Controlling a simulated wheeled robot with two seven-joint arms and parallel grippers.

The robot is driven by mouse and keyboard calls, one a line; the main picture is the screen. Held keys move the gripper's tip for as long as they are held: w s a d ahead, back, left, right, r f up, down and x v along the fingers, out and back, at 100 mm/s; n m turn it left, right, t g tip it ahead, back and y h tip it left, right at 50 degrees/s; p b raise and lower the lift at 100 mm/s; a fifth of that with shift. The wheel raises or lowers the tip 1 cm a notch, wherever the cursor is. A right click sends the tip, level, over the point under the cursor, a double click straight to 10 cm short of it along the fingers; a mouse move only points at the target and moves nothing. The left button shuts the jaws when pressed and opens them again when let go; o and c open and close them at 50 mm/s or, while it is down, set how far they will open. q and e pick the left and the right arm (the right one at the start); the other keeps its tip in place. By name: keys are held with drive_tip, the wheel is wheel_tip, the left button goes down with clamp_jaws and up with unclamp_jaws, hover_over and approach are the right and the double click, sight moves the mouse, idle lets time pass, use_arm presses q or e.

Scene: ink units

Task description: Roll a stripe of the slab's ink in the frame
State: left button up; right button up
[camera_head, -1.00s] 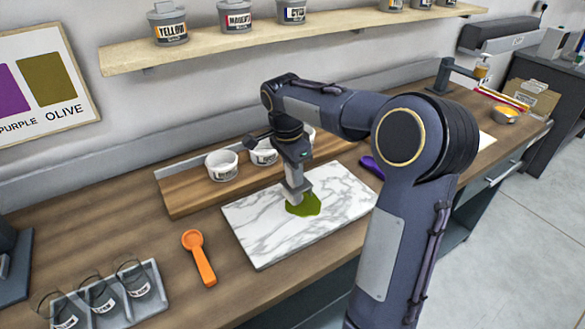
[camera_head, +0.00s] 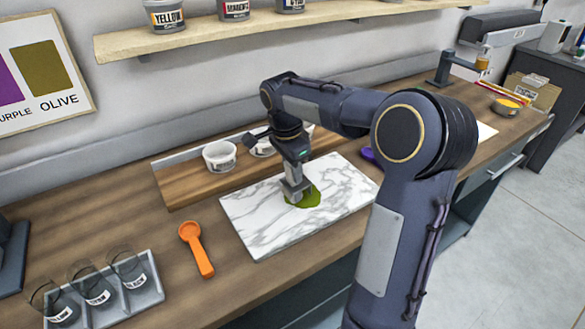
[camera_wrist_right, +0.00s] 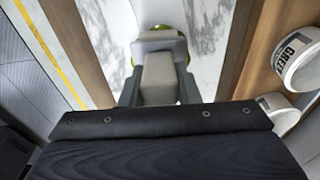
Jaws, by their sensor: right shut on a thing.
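The white marble slab (camera_head: 262,228) lies on the bench and bears a patch of olive-green ink (camera_head: 311,199). My right gripper (camera_head: 295,184) is over the slab, at the left part of the ink, pointing down. In the right wrist view it is shut on a grey tool (camera_wrist_right: 159,78) with a pale block-like body. Green ink shows at both sides of the tool's far end. Its lower part is mostly hidden, so I cannot tell whether it touches the ink. A white sheet (camera_head: 487,132) lies right of my arm, mostly hidden; no frame outline is discernible. My left gripper is out of view.
White tubs (camera_head: 219,156) stand on a wooden board behind the slab. An orange scoop (camera_head: 197,248) lies left of the slab. A grey tray (camera_head: 148,298) holds several glass jars at front left. A purple object (camera_head: 369,155) is partly hidden by my arm.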

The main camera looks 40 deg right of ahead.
drive_tip(key=shift+f+b, duration=0.35)
drive_tip(key=shift+f, duration=0.25)
drive_tip(key=shift+d, duration=0.1)
